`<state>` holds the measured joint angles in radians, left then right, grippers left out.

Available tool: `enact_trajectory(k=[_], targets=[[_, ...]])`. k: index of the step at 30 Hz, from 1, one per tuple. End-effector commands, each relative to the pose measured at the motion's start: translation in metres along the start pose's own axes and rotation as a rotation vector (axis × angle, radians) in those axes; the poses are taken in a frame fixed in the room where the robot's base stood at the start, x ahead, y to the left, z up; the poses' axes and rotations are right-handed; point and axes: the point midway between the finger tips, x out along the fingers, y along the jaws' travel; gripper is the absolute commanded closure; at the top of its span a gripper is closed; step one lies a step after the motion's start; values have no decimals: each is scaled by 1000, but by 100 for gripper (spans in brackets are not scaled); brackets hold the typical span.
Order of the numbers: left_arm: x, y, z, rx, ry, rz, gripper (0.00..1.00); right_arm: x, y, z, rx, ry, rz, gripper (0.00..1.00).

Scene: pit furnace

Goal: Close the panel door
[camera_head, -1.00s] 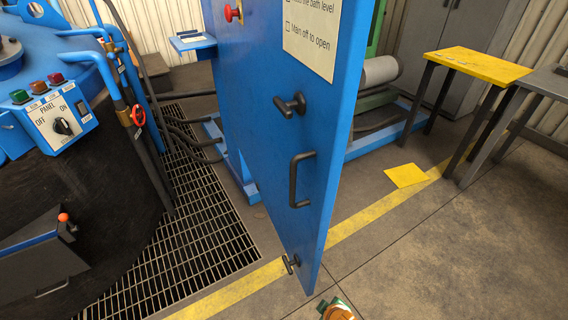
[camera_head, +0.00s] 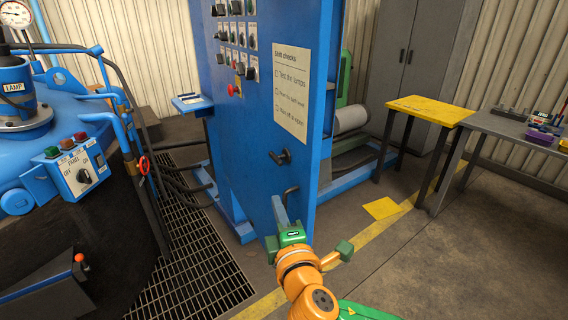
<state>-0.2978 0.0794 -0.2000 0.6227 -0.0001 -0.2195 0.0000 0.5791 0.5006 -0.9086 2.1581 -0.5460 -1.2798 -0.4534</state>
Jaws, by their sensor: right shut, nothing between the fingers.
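The blue panel door (camera_head: 306,165) stands open in the middle of the head view, its thick free edge toward me. It carries a paper check sheet, a dark T-shaped latch (camera_head: 280,157) and a dark pull handle (camera_head: 291,191). My right gripper (camera_head: 279,205) is in front of the lower door, beside the handle, with its grey fingers together and pointing up. It hides the handle's lower part and the door's bottom corner. Whether the fingers touch the door, I cannot tell. My left gripper is out of view.
The blue cabinet with switches (camera_head: 232,45) and a red knob stands left of the door. The furnace (camera_head: 60,105) with its control box is at left beside a floor grating (camera_head: 185,285). A yellow table (camera_head: 430,108) and grey bench stand right.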

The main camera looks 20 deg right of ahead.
Motion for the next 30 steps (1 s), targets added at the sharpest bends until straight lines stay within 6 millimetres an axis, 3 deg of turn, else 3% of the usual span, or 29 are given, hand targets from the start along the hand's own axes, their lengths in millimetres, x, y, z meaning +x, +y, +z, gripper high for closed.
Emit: enact_trajectory(k=[1,5,18,24,30], targets=[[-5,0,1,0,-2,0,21,-3,14,-1,-12,3,25,100],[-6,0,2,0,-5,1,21,7,18,-2,-22,2,37,100],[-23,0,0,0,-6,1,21,98,22,2,-19,0,34,100],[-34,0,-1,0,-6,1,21,104,21,30,-19,2,32,100],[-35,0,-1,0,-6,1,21,105,19,37,-16,4,33,100]])
